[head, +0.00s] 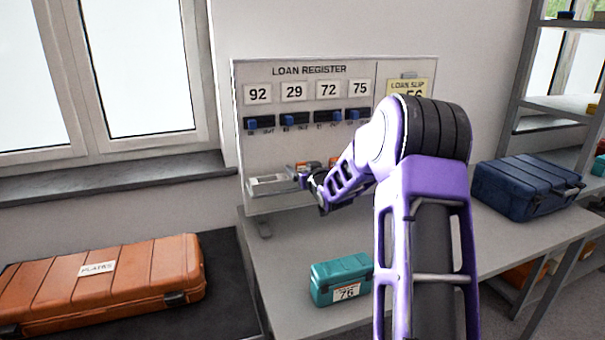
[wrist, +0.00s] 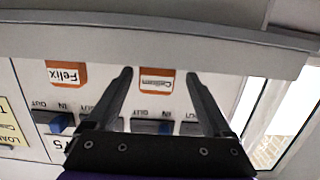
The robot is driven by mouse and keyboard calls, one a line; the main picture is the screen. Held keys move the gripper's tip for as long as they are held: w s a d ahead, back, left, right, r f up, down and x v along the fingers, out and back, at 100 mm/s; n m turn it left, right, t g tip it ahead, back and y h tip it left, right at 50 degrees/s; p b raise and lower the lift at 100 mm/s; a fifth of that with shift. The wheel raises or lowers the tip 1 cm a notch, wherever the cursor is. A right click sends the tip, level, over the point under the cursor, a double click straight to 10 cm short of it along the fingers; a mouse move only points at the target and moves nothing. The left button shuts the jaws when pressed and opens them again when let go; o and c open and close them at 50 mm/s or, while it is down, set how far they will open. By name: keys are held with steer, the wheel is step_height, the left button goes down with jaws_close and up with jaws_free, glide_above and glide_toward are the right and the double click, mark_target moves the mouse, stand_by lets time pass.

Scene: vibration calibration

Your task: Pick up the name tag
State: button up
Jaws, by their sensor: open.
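Two orange-bordered name tags show upside down in the wrist view. One, reading something like "Callum" (wrist: 161,80), appears between my fingertips; I cannot tell if they touch it. The other, "Felix" (wrist: 66,75), is to its left, outside the fingers. In the head view, an orange tag (head: 302,167) shows at the low ledge of the loan register board, partly hidden by my arm. My gripper (wrist: 160,74) is open and empty, its fingers spread. In the head view my gripper (head: 318,188) is at the board's ledge, its fingertips hard to make out.
The loan register board (head: 300,105) has blue sliders (head: 252,122) and number cards above the ledge (head: 272,184). A teal case (head: 340,280) marked 76 stands on the grey table (head: 280,262). A blue case (head: 525,188) is at right, an orange case (head: 105,285) at left.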

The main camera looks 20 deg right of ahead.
mark_target(299, 165)
steer(key=shift+w+d+f, duration=0.1)
steer(key=shift+w+f, duration=0.1)
steer(key=shift+w, duration=0.8)
steer(key=shift+w+d+f, duration=0.1)
steer(key=shift+w+f, duration=0.05)
steer(key=shift+w, duration=0.8)
steer(key=shift+c, duration=0.2)
jaws_close()
